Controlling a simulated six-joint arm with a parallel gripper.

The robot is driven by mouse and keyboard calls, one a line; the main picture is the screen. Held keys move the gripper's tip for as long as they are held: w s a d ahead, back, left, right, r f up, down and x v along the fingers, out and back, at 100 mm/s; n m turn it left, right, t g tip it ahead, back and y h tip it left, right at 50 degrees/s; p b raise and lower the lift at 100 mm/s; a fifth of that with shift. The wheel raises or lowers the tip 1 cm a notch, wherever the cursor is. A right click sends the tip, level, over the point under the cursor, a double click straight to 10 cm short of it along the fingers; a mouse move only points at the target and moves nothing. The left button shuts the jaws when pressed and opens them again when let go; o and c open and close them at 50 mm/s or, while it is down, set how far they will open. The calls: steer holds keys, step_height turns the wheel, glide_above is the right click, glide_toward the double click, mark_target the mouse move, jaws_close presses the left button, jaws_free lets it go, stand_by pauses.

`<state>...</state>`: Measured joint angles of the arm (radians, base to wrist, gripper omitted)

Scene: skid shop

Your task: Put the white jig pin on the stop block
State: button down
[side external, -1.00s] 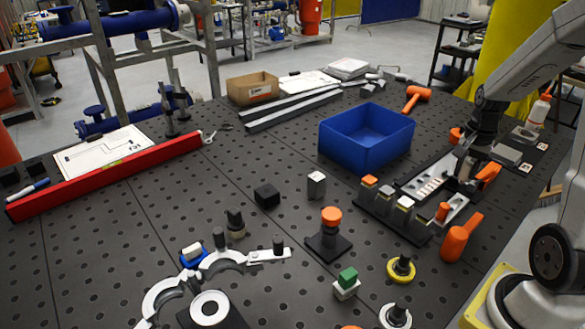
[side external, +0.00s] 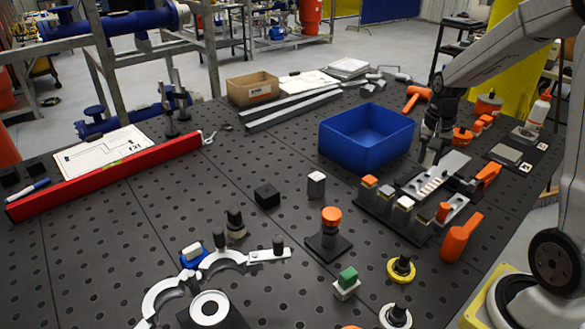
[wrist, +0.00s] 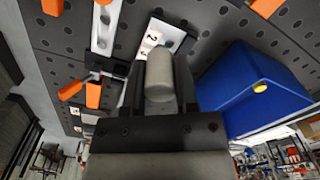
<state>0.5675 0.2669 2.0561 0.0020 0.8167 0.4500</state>
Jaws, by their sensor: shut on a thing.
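My gripper (side external: 428,152) is at the right of the table, beside the blue bin and behind the slotted plate. In the wrist view my gripper (wrist: 158,105) is shut on a pale grey-white cylinder (wrist: 159,77), which looks like the white jig pin. The pin is held above the table. A black cube (side external: 267,195) and a small upright block with a pale top (side external: 316,185) stand apart near the table's middle. I cannot tell for sure which of them is the stop block.
The blue bin (side external: 328,145) stands just left of my gripper. A metal plate with a numbered strip (side external: 408,186) and a row of coloured-top blocks (side external: 403,205) lie in front. Open table lies left of the bin.

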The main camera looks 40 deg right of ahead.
steer(key=w+a+r+n, duration=0.1)
steer(key=w+a+n, duration=0.3)
steer(key=a, duration=0.5)
steer(key=w+a+r+n, duration=0.2)
steer(key=w+a+n, duration=0.2)
steer(key=a, duration=0.5)
steer(key=w+a+r+n, duration=0.2)
steer(key=w+a+n, duration=0.3)
steer(key=a, duration=0.4)
steer(key=shift+r, duration=0.2)
steer(key=shift+w+a+f, duration=0.25)
steer(key=shift+w+f, duration=1.3)
steer(key=shift+w, duration=0.65)
steer(key=shift+w+a+f, duration=0.2)
steer(key=shift+w+f, duration=1.35)
steer(key=shift+w, duration=0.7)
steer(key=shift+w+a+f, duration=0.25)
steer(key=shift+w+f, duration=1.3)
steer(key=shift+w, duration=0.65)
